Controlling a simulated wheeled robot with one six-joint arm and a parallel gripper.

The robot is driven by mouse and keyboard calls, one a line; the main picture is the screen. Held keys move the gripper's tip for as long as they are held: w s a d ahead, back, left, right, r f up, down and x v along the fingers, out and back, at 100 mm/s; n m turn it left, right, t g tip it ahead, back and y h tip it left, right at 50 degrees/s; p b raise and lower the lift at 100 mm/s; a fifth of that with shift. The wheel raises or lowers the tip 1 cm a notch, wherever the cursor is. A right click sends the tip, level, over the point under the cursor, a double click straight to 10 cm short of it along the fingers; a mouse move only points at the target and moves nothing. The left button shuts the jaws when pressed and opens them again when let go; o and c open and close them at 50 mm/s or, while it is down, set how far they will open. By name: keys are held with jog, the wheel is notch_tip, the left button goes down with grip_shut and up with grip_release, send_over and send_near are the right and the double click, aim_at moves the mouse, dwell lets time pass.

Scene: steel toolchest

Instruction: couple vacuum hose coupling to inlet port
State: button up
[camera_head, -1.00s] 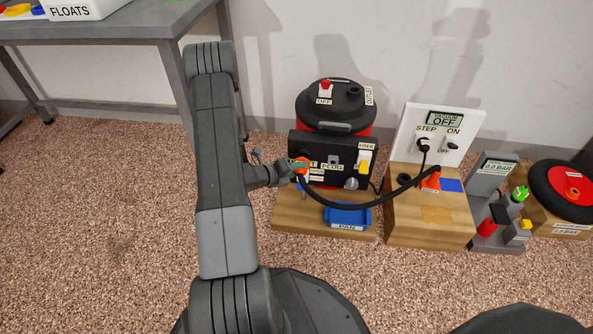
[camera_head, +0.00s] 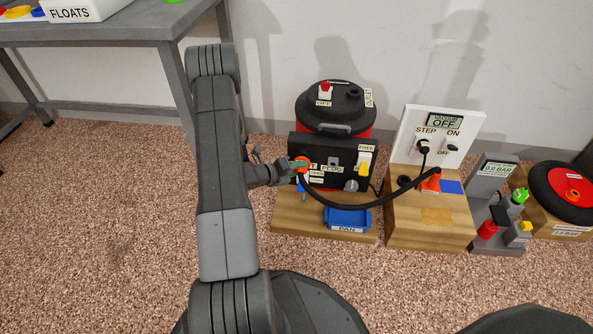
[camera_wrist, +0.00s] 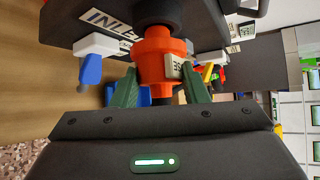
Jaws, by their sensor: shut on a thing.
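The orange hose coupling (camera_wrist: 160,60) is between the green fingers of my gripper (camera_wrist: 160,88), which is shut on it. In the wrist view its far end meets a dark round port (camera_wrist: 158,12) on the black panel; whether it is fully seated cannot be told. In the head view the orange coupling (camera_head: 300,164) is at the left part of the black panel (camera_head: 345,150), with my gripper (camera_head: 292,169) at its left. The black hose (camera_head: 370,203) hangs from the coupling and curves right to an orange fitting (camera_head: 431,180) on the wooden block.
The red and black vacuum (camera_head: 335,105) stands behind the panel. A blue pan (camera_head: 347,217) sits below it. A white switch board (camera_head: 437,133) reading OFF, a grey gauge stand (camera_head: 495,180) and a wheel (camera_head: 568,188) stand right. A blue-tipped lever (camera_wrist: 90,70) is close left of the coupling.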

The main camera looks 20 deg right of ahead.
jog(key=shift+w+d, duration=0.45)
jog(key=shift+w, duration=0.25)
jog(key=o, duration=1.4)
jog(key=p+v, duration=0.4)
jog(key=v, duration=0.9)
jog(key=shift+a+r, duration=0.25)
jog(key=shift+a, duration=0.1)
jog(key=shift+d, duration=0.1)
jog(key=b+x, duration=0.4)
jog(key=x, duration=1)
jog(key=shift+f, duration=0.1)
jog(key=shift+s+a, duration=0.3)
jog(key=shift+a, duration=0.05)
